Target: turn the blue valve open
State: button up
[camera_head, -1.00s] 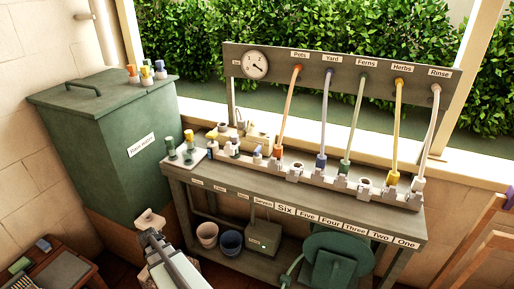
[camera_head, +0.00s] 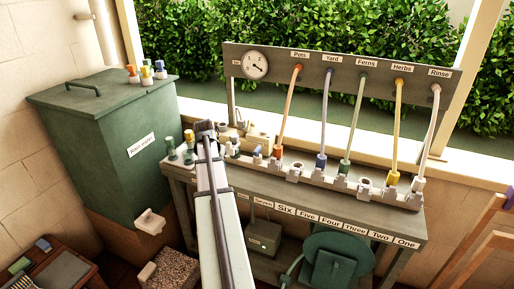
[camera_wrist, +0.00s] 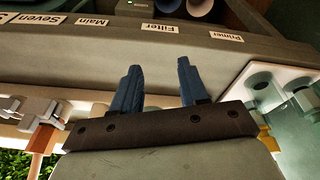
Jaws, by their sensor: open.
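I cannot make out the blue handle in the wrist view.
Hoses rise from the pipe row to a labelled board (camera_head: 345,75) with a gauge (camera_head: 255,65). A pale plate with pegs (camera_wrist: 265,90) is at the bench's left end. A green bin (camera_head: 105,150) stands left. A green reel (camera_head: 335,258) is below the bench.

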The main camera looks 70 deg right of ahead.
aim_at(258, 148)
jog(key=s+d+r+m+h, duration=0.1)
jog(key=s+d+r+m, duration=0.1)
jog(key=s+d+r, duration=0.5)
jog(key=s+d+r+m+h, duration=0.1)
jog(key=s+d+r, duration=0.25)
jog(key=r, duration=0.55)
jog(key=x, duration=1.3)
jog(key=shift+s+a+f, duration=0.25)
jog(key=shift+s+f, duration=0.05)
jog(key=shift+s, duration=0.05)
jog(key=shift+c, duration=0.2)
grip_shut()
